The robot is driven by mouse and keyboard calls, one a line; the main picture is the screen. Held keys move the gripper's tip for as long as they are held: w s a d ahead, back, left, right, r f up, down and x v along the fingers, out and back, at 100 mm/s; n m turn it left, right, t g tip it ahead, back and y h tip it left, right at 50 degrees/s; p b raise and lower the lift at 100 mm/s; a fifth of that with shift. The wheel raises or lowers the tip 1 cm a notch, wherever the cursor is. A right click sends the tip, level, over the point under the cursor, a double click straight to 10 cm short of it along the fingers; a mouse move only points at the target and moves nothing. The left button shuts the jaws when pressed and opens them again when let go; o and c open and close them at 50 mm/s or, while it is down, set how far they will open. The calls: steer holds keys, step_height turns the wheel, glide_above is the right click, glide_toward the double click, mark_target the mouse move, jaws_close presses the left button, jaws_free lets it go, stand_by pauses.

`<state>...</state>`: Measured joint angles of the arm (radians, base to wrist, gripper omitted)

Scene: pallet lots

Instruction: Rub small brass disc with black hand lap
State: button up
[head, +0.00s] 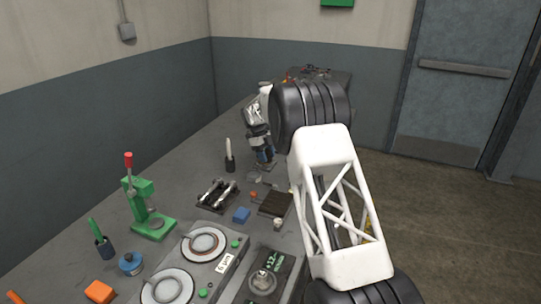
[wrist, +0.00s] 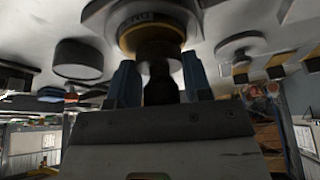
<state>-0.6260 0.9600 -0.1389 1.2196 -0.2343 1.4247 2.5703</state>
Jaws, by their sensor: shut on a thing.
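My gripper (head: 265,160) is low over the far part of the bench in the head view, pointing down. In the wrist view its two blue fingers (wrist: 161,85) are shut on the dark stem of a black tool, which I take to be the black hand lap (wrist: 160,88). Beyond the stem is a brass-coloured round band (wrist: 155,50) against a wide grey round piece with lettering. I cannot tell whether this band is the small brass disc or part of another thing, nor whether the tool touches it. In the head view my gripper hides what it holds.
A dark square block (head: 275,204), a blue block (head: 241,215) and a rack of metal rods (head: 217,195) lie nearer. A white stick in a black holder (head: 230,160) stands left of my gripper. A green press (head: 150,210) and a twin-plate machine (head: 190,265) are in front.

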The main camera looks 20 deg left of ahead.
steer(key=shift+a+r, duration=0.1)
steer(key=shift+a, duration=0.7)
steer(key=shift+d, duration=0.45)
steer(key=shift+d+f, duration=0.15)
steer(key=shift+f, duration=0.1)
steer(key=shift+d+r, duration=0.25)
steer(key=shift+d, duration=0.15)
steer(key=shift+d+f, duration=0.15)
steer(key=shift+d, duration=0.8)
steer(key=shift+d+r, duration=0.15)
steer(key=shift+r, duration=0.15)
step_height(320, 180, up, 8)
steer(key=shift+f, duration=0.15)
